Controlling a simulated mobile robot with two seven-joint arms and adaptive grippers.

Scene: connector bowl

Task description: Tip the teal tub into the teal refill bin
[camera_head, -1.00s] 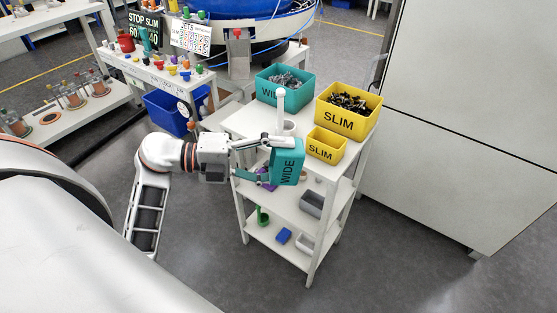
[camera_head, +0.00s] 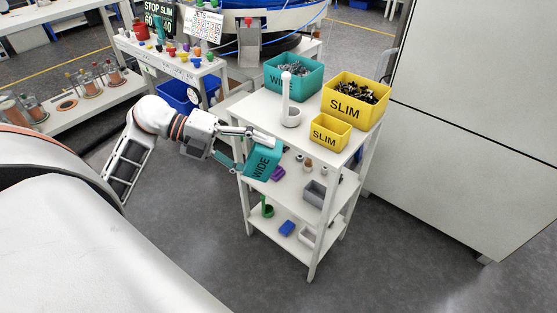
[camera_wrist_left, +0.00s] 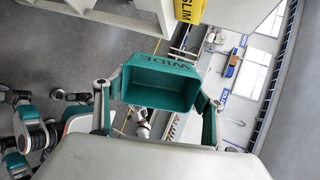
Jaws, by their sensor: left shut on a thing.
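The small teal tub (camera_head: 263,164), marked WIDE, is held by my left gripper (camera_head: 257,153) at the left edge of the shelf unit, at about the height of its top. The tub leans to one side. In the left wrist view the tub (camera_wrist_left: 160,88) sits between the two fingers (camera_wrist_left: 157,100), and its open inside looks empty. The larger teal refill bin (camera_head: 310,82), also marked WIDE, stands on the top shelf at the back left and holds grey pieces. A white upright thing partly hides its label. My right gripper is not in view.
On the top shelf (camera_head: 262,112) stand a white cup with an upright handle (camera_head: 291,115), a large yellow SLIM bin (camera_head: 355,100) of dark pieces and a small yellow SLIM tub (camera_head: 329,131). A large pale cabinet (camera_head: 470,110) stands at right. Open floor lies in front.

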